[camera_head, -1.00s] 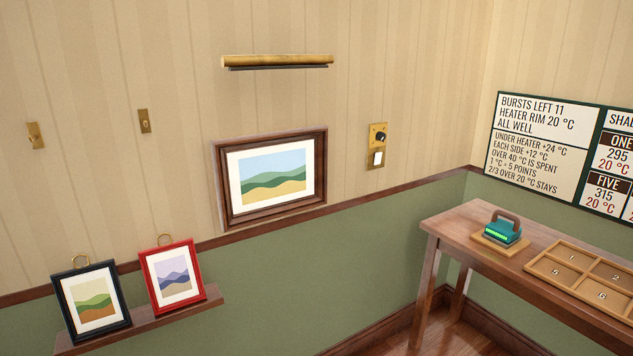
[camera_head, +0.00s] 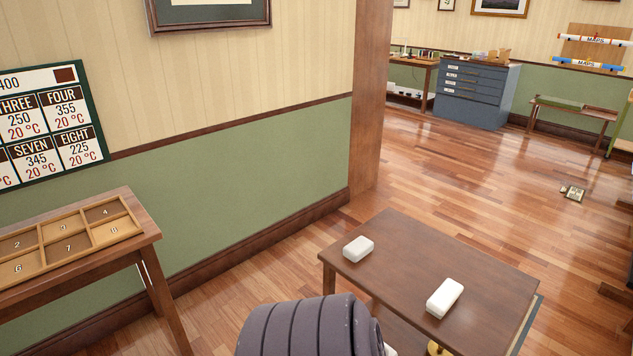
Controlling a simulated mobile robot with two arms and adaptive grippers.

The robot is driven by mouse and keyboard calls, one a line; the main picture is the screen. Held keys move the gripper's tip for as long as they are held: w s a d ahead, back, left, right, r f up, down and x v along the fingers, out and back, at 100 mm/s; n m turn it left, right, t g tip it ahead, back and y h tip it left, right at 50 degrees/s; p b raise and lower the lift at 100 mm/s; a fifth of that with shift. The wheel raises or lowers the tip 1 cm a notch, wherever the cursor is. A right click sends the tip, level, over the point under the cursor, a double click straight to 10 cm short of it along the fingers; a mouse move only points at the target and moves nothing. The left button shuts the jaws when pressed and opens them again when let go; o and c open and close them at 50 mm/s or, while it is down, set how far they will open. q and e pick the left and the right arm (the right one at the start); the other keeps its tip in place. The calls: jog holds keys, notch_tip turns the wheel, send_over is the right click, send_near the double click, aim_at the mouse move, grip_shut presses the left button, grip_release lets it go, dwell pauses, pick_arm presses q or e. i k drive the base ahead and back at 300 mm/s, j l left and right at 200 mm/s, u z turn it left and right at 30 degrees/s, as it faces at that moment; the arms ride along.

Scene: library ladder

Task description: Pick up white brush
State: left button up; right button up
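No white brush can be made out for certain. Two white rounded blocks lie on a low dark wooden table in the head view: a smaller one (camera_head: 358,249) at its left side and a longer one (camera_head: 444,297) near its right front. I cannot tell whether either is a brush. Another white thing (camera_head: 390,350) shows partly at the bottom edge, mostly hidden behind a grey ribbed rounded form. Neither of my grippers is in view.
The low table (camera_head: 420,255) stands on a wooden floor. A side table (camera_head: 150,237) with a numbered tray (camera_head: 92,234) is at left. A blue drawer cabinet (camera_head: 476,95) and a bench (camera_head: 575,112) stand at the back. Open floor (camera_head: 480,180) lies between.

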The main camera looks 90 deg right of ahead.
aim_at(439, 303)
jog(key=z, duration=3.65)
jog(key=u, duration=3.4)
jog(key=z, duration=3.3)
jog(key=i+l+z, duration=0.15)
